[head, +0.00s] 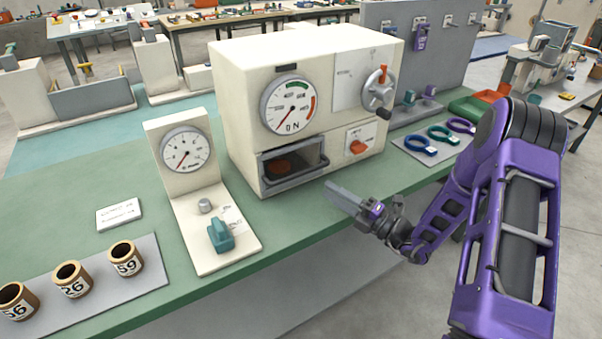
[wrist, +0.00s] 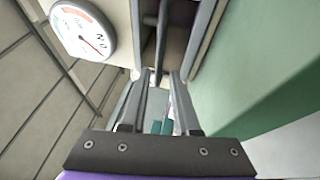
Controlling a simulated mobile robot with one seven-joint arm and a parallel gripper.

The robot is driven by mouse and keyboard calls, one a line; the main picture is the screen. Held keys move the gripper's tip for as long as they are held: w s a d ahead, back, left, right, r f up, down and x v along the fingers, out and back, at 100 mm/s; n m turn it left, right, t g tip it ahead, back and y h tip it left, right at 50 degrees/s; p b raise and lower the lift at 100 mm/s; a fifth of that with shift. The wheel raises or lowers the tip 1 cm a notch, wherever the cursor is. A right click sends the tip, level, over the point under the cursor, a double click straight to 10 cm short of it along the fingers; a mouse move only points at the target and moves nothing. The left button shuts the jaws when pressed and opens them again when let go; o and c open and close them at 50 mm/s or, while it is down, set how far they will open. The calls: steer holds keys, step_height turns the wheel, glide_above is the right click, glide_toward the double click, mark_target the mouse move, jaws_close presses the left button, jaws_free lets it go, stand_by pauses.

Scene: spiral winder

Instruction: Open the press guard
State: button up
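The cream press (head: 300,100) stands on the green bench with a round dial, a crank and an orange switch on its front. Its guard (head: 297,177) is a grey-framed front with a bar, low on the left of the press, over a dark opening with a reddish-brown thing inside. My gripper (head: 332,188) is in front of the press, just right of and below the guard. In the wrist view my gripper (wrist: 161,74) has its fingers apart, with the grey guard bar (wrist: 162,35) beyond the tips, roughly in line with the gap. I cannot tell whether they touch.
A cream gauge stand (head: 190,190) with a teal clamp is left of the press. Coloured rings (head: 420,146) lie on a mat to the right. The bench front edge runs below my gripper.

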mark_target(302, 171)
steer(key=x, duration=1)
steer(key=shift+c, duration=0.2)
steer(key=shift+d, duration=0.1)
jaws_close()
stand_by(0.9)
